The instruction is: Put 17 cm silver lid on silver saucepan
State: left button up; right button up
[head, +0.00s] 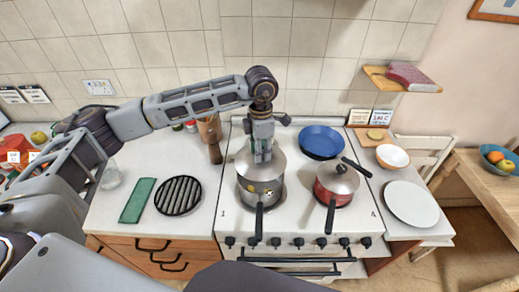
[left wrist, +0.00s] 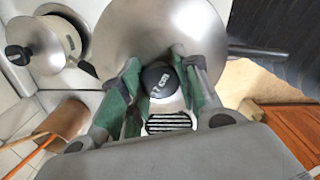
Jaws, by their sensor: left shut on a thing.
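The silver saucepan (head: 262,192) stands on the front left of the stove with its black handle towards me. My left gripper (head: 262,156) points down over it. The lid in the head view (head: 243,160) is level over the pan's mouth. I cannot tell whether it touches the rim. My right gripper is not in view.
A red saucepan (head: 334,188) with a silver lid stands front right, a blue pan (head: 321,141) behind it. Another knobbed lid (left wrist: 45,42) shows in the left wrist view. A black trivet (head: 178,195) and green cloth (head: 138,200) lie left of the stove.

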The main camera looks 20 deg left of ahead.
pick_arm(q)
jog(key=shift+n, duration=0.5)
jog(key=shift+f, duration=0.15)
jog(key=shift+f+b, duration=0.5)
jog(key=shift+f, duration=1.55)
jog(key=shift+f+b, duration=0.6)
jog(key=shift+b, duration=0.25)
jog(key=shift+b, duration=0.35)
jog(key=shift+b, duration=0.35)
dwell(0.5)
